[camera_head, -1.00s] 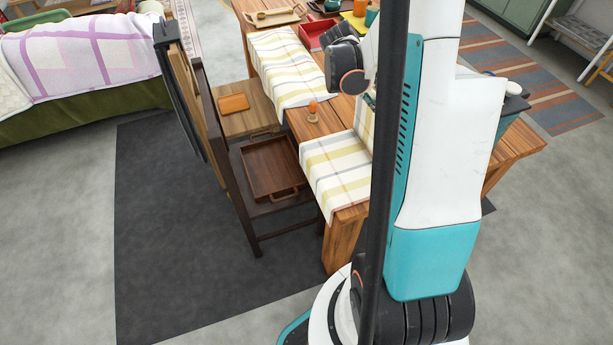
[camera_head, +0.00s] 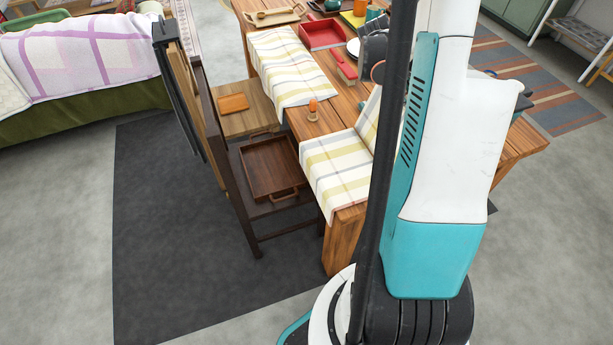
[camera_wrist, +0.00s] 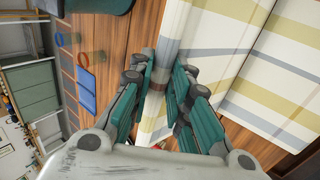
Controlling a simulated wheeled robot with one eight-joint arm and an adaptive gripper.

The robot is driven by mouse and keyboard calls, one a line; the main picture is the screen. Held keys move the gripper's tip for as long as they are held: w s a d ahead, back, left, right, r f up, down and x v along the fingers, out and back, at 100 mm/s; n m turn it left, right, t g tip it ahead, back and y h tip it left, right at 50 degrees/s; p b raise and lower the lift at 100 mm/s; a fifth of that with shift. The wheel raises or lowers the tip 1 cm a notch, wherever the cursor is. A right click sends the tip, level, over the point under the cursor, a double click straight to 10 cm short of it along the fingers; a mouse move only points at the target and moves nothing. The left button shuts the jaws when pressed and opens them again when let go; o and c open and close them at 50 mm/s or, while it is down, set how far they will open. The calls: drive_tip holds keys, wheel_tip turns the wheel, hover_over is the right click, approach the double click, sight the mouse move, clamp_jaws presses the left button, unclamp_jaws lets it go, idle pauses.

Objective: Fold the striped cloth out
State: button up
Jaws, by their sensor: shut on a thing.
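The striped cloth (camera_head: 335,167), white with yellow and grey bands, lies on the near end of the wooden table and hangs over its edge. A part of it rises beside my arm in the head view. In the wrist view, my gripper (camera_wrist: 163,78) is shut on the edge of this raised part, and the rest of the cloth (camera_wrist: 270,90) spreads to the right. My arm hides the gripper and part of the cloth in the head view. A second striped cloth (camera_head: 283,65) lies farther along the table.
A red tray (camera_head: 322,35) and a red-handled brush (camera_head: 346,70) lie beyond. A dark chair with a wooden tray (camera_head: 270,168) stands at the table's left side.

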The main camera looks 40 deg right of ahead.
drive_tip(key=s+d+f+b, duration=0.2)
drive_tip(key=d+f+b, duration=0.2)
drive_tip(key=d, duration=0.3)
drive_tip(key=shift+d+f, duration=0.2)
drive_tip(key=shift+d, duration=0.1)
drive_tip(key=o, duration=0.9)
drive_tip(key=shift+s, duration=0.1)
drive_tip(key=shift+o, duration=0.2)
drive_tip(key=shift+r, duration=0.2)
drive_tip(key=p+v, duration=0.3)
drive_tip(key=v, duration=0.3)
drive_tip(key=shift+a+r+p, duration=0.25)
drive_tip(key=shift+p, duration=0.1)
